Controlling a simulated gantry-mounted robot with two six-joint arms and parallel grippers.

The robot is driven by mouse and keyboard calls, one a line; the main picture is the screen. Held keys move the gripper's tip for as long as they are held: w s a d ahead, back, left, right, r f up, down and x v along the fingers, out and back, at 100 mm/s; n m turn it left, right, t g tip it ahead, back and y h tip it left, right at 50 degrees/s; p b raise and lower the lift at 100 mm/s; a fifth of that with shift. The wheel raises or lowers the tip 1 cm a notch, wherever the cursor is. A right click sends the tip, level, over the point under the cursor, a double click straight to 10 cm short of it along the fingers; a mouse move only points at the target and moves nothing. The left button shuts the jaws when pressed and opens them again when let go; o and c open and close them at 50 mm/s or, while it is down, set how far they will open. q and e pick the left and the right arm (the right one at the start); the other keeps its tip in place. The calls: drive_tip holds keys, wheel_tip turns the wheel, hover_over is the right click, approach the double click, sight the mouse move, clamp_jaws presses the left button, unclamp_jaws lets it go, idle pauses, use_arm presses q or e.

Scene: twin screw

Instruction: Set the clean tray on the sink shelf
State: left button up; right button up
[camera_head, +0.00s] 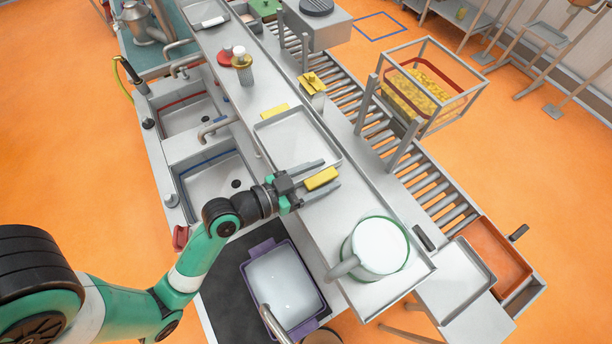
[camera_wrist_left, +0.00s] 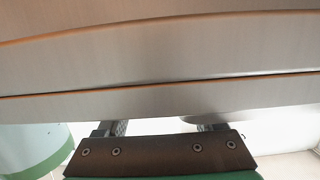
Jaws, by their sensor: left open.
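A shallow grey rimmed tray (camera_head: 297,138) lies flat on the long metal sink shelf (camera_head: 322,212), beside the sinks. My left gripper (camera_head: 330,174) is open at the tray's near edge, its two fingers pointing right across the shelf. A yellow block (camera_head: 321,179) shows between the fingers; I cannot tell whether it lies below them. In the left wrist view the fingers (camera_wrist_left: 163,127) are apart, and close grey metal with brownish edges fills the view above them. I cannot tell whether the fingers touch it. My right gripper is not in view.
Two sink basins (camera_head: 213,182) with taps lie left of the shelf. A white-filled pot (camera_head: 379,247) stands at the shelf's near end. A purple tub (camera_head: 252,262) sits below left. A roller conveyor (camera_head: 425,180) runs along the right, with a wire-frame basket (camera_head: 430,85) beside it.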

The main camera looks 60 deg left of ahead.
use_arm(q)
drive_tip(key=shift+r, duration=0.1)
drive_tip(key=shift+s, duration=0.2)
drive_tip(key=s, duration=0.3)
drive_tip(key=s+r, duration=0.1)
drive_tip(key=s, duration=0.1)
drive_tip(key=shift+s+a, duration=0.2)
drive_tip(key=shift+a, duration=0.1)
drive_tip(key=s+r+p, duration=0.1)
drive_tip(key=s+p, duration=0.4)
drive_tip(key=s, duration=0.1)
drive_tip(key=shift+r, duration=0.2)
drive_tip(key=shift+w, duration=0.1)
